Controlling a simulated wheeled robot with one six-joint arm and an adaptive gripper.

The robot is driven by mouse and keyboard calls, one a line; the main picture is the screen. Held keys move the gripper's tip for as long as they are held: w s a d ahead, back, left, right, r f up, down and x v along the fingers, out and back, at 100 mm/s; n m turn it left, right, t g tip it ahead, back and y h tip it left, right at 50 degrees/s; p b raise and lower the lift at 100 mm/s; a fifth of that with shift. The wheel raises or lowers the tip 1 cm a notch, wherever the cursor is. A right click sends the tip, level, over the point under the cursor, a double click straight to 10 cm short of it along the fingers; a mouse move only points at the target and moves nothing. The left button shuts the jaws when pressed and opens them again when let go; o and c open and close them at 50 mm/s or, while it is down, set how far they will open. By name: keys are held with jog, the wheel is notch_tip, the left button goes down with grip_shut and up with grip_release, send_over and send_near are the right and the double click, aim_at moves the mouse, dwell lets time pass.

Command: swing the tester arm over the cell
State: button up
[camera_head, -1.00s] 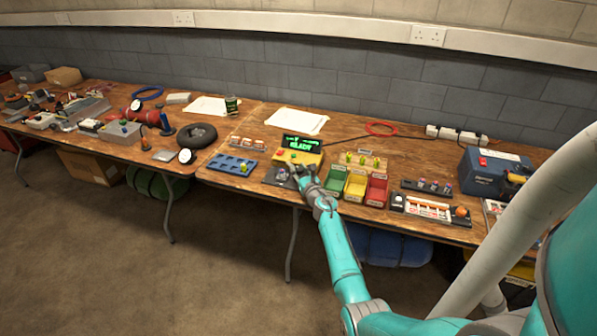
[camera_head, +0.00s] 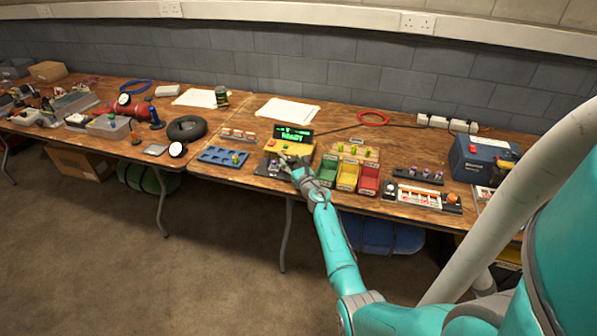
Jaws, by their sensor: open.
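The yellow tester (camera_head: 301,151) stands near the table's front edge, its black display (camera_head: 292,135) showing green "READY" text. A small dark fixture (camera_head: 269,167) sits in front of it, partly beside my gripper. My gripper (camera_head: 287,162) is open at the tester's front, close to this fixture. Whether its fingers touch anything is too small to tell. I cannot clearly make out the tester arm or a cell under it; my gripper may hide part of them. A blue tray (camera_head: 216,157) to the left holds one yellow-green cell (camera_head: 235,159).
Green (camera_head: 326,168), yellow (camera_head: 348,175) and red (camera_head: 369,181) bins stand close right of my gripper. A wooden rack (camera_head: 345,151) with several yellow-green pieces is behind them. A blue box (camera_head: 471,158) stands far right. Papers (camera_head: 286,110) lie at the back.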

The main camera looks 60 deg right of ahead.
jog(key=v, duration=1.1)
